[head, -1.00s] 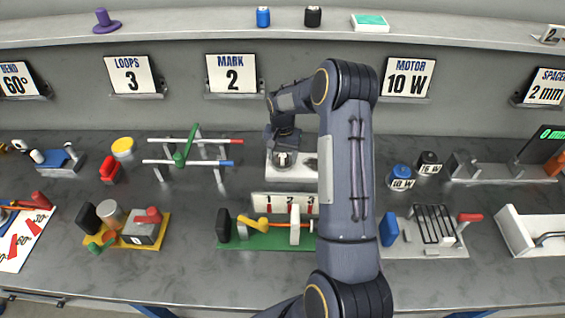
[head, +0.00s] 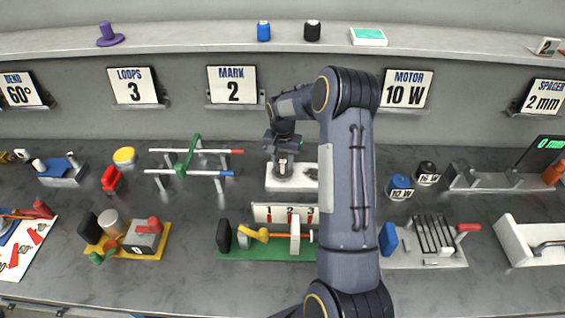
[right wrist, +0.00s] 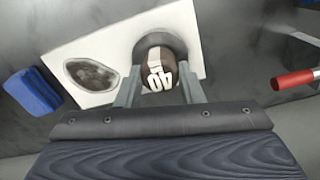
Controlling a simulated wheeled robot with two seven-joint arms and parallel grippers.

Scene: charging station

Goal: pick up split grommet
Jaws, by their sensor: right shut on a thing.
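My right gripper (head: 283,168) is over the left part of a white plate (head: 290,187) at the back middle of the bench. In the right wrist view its two fingers (right wrist: 158,92) are shut on a brown rounded piece (right wrist: 158,66) with a white label reading 40. The piece sits in or just above a dark round cup (right wrist: 180,46) on the plate. I cannot tell whether this piece is the split grommet, and I see nothing else clearly recognisable as one. My left gripper is not in view.
A grey textured oval (right wrist: 91,75) is on the plate beside the cup. A blue block (right wrist: 33,91) and a red-tipped bar (right wrist: 296,79) lie at either side. A rack with bars (head: 197,160) stands left of the plate; a green board (head: 262,248) lies in front.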

